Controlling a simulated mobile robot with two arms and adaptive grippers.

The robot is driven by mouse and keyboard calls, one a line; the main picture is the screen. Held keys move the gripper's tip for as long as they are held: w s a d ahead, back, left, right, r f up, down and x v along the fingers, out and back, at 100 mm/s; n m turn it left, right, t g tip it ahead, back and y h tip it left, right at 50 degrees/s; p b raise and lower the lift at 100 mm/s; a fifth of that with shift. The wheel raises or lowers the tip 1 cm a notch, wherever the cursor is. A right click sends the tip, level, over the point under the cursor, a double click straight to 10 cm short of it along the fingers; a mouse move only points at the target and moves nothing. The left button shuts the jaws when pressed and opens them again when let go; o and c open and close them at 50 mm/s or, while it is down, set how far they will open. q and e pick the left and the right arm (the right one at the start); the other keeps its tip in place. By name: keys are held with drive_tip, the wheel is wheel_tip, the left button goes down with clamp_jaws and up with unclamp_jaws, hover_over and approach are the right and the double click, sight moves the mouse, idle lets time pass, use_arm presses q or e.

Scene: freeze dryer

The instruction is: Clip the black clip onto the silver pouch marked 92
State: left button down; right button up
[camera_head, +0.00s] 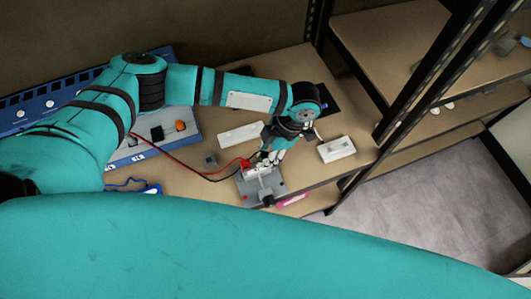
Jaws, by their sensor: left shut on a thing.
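My left gripper (272,155) points down over the front part of the bench, its fingers shut on a small dark thing that looks like the black clip; the fingers hide most of it. A black lead and a red lead run from the left to this spot. The red clip (245,163) is just left of the fingers. Below the fingertips is a grey, silvery piece (256,188), which may be the pouch in its holder; no number 92 is readable. I cannot tell whether the clip touches it. My right gripper is not in view.
A blue panel (75,95) stands at left. A dark shelf post (430,75) rises at right.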

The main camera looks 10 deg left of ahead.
use_arm(q)
drive_tip(key=c, duration=1.1)
unclamp_jaws()
drive_tip(key=shift+c, duration=0.2)
drive_tip(key=v, duration=1.2)
drive_tip(key=shift+s, duration=0.1)
